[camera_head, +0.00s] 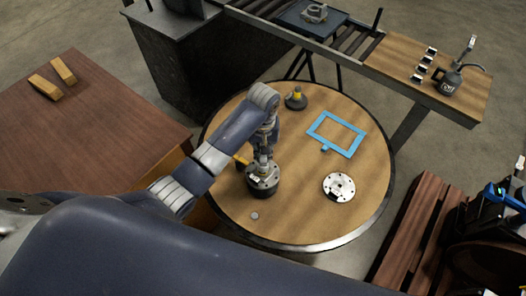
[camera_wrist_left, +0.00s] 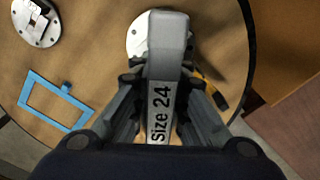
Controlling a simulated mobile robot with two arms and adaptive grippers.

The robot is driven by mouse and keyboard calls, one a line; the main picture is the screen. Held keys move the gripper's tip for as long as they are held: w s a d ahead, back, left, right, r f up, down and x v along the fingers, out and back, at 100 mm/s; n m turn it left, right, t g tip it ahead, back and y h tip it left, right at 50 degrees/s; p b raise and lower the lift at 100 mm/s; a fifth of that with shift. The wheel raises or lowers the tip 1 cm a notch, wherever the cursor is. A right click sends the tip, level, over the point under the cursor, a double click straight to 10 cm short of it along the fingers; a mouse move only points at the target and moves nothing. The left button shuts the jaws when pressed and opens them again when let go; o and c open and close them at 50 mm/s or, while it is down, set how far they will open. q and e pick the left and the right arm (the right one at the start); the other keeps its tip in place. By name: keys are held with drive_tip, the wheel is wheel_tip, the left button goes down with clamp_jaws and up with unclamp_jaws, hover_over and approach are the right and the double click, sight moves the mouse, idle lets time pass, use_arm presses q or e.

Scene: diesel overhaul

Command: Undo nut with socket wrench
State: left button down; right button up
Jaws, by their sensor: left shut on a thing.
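My left gripper (camera_head: 262,158) is over the round table, just above a dark-sided round metal part (camera_head: 263,188). In the left wrist view my left gripper (camera_wrist_left: 156,110) is shut on a grey socket wrench (camera_wrist_left: 166,50) marked "Size 24". The wrench covers much of the round part, whose pale top (camera_wrist_left: 136,36) shows beside it. The socket end and any nut under it are hidden, so I cannot tell if they touch. My right gripper is not in view.
The round table (camera_head: 310,220) also bears a flat metal disc (camera_head: 339,187), a blue frame (camera_head: 350,153), a dark part with a yellow top (camera_head: 297,98), a small grey disc (camera_head: 254,216) and a yellow-handled item (camera_wrist_left: 206,88). A brown table (camera_head: 90,140) stands at left.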

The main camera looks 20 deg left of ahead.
use_arm(q)
drive_tip(key=m, duration=0.4)
drive_tip(key=shift+a, duration=0.1)
drive_tip(key=m, duration=0.3)
drive_tip(key=shift+m, duration=0.4)
drive_tip(key=m, duration=0.8)
drive_tip(key=shift+w, duration=0.1)
drive_tip(key=m, duration=1.2)
drive_tip(key=shift+m, duration=1.9)
